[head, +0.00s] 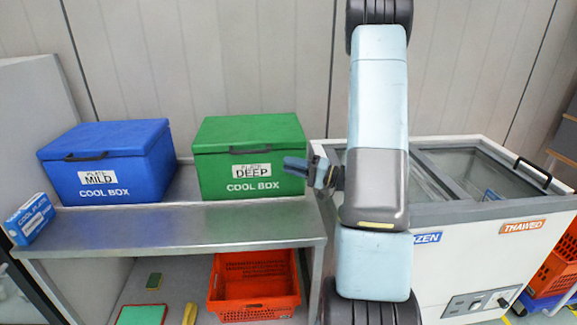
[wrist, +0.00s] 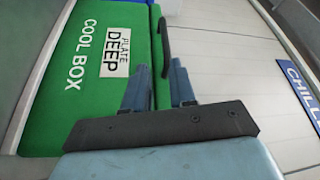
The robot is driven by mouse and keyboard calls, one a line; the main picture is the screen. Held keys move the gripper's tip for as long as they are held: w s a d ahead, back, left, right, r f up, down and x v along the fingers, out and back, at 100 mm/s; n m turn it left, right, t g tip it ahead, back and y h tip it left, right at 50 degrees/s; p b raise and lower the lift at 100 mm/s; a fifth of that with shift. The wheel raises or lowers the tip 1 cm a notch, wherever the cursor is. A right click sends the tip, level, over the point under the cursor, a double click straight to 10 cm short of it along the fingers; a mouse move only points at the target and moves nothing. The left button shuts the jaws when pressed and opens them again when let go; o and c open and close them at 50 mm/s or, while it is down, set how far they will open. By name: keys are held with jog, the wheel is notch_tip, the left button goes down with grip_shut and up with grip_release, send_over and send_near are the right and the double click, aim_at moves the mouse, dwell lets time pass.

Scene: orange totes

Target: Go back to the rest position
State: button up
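The black handle of the green cool box (wrist: 90,65) shows beyond the fingertips. I cannot tell how near the fingers are to the box. My arm (head: 378,130) stands upright in the middle of the head view and hides part of the chest freezer.
A blue cool box (head: 120,185) and a small blue carton (head: 28,218) share the metal bench (head: 170,230) with the green cool box (head: 250,190). An orange basket (head: 255,305) sits underneath. A white chest freezer (head: 500,265) with glass lids stands right, near orange totes (head: 556,272).

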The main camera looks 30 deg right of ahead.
dwell(0.3)
jog(key=s+a+r+n+g+h, duration=0.25)
jog(key=s+a+r+g, duration=0.25)
jog(key=s+a+g, duration=0.25)
jog(key=s+a+r+n+g+h, duration=0.1)
jog(key=s+a+r+n+g, duration=0.2)
jog(key=s+a+r+g, duration=0.45)
jog(key=s+d+r+t+h, duration=0.3)
jog(key=s+r+t+h, duration=0.2)
jog(key=s+h, duration=0.5)
jog(key=shift+r+t+h, duration=0.35)
jog(key=shift+t+h, duration=0.1)
jog(key=shift+t, duration=0.65)
jog(key=shift+m, duration=0.25)
